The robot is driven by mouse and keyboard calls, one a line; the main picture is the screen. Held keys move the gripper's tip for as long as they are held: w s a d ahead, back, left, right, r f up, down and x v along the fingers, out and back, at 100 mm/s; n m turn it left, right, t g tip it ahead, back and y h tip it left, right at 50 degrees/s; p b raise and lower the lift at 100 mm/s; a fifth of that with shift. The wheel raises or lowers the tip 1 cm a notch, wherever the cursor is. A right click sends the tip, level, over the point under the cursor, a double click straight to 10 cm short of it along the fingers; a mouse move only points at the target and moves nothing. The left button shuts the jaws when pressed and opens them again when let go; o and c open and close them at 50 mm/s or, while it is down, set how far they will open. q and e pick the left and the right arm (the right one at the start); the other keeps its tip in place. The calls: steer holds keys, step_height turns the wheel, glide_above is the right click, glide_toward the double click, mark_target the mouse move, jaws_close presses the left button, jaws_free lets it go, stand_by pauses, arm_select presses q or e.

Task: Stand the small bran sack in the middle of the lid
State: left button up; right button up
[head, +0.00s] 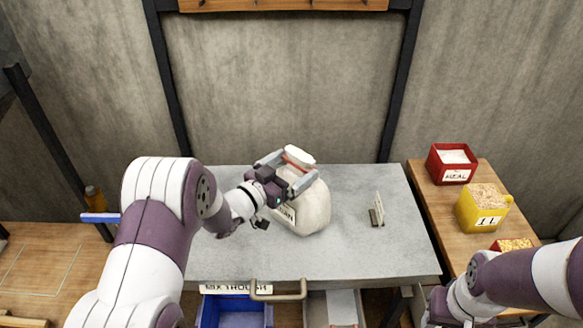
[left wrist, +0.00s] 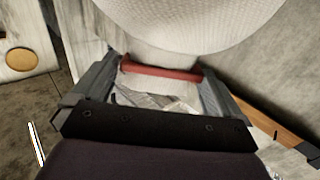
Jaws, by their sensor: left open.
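The small bran sack (head: 312,212) is a pale, round bag with a red-tied neck and a label partly hidden by my gripper. It looks upright over the middle of the grey lid (head: 375,255); whether its base touches cannot be told. My left gripper (head: 290,170) is open, with one finger on each side of the sack's neck. In the left wrist view, the red tie (left wrist: 160,72) lies between the spread fingers and the sack's pale body (left wrist: 200,25) fills the top.
A small card stand (head: 377,211) is on the lid's right part. A handle (head: 279,291) is at its front edge. A red meal bin (head: 452,164) and a yellow bin (head: 482,209) stand on a wooden table at right. A blue crate (head: 228,315) is below.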

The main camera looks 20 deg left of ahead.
arm_select(q)
steer(key=b+v, duration=0.2)
steer(key=v, duration=1)
step_height(320, 180, down, 6)
steer(key=a+n+g+y, duration=0.2)
steer(key=n+g+y, duration=0.2)
steer(key=g+y, duration=0.3)
steer(key=s+d+f+g+y, duration=0.1)
steer(key=s+d+g, duration=0.2)
steer(key=s, duration=0.4)
steer(key=s+d+f+n+g, duration=0.1)
steer(key=s+d+g, duration=0.2)
steer(key=s, duration=0.5)
steer(key=shift+s+n+g+y, duration=0.2)
steer(key=shift+n+g+y, duration=0.15)
steer(key=shift+g, duration=0.45)
steer(key=shift+f, duration=0.1)
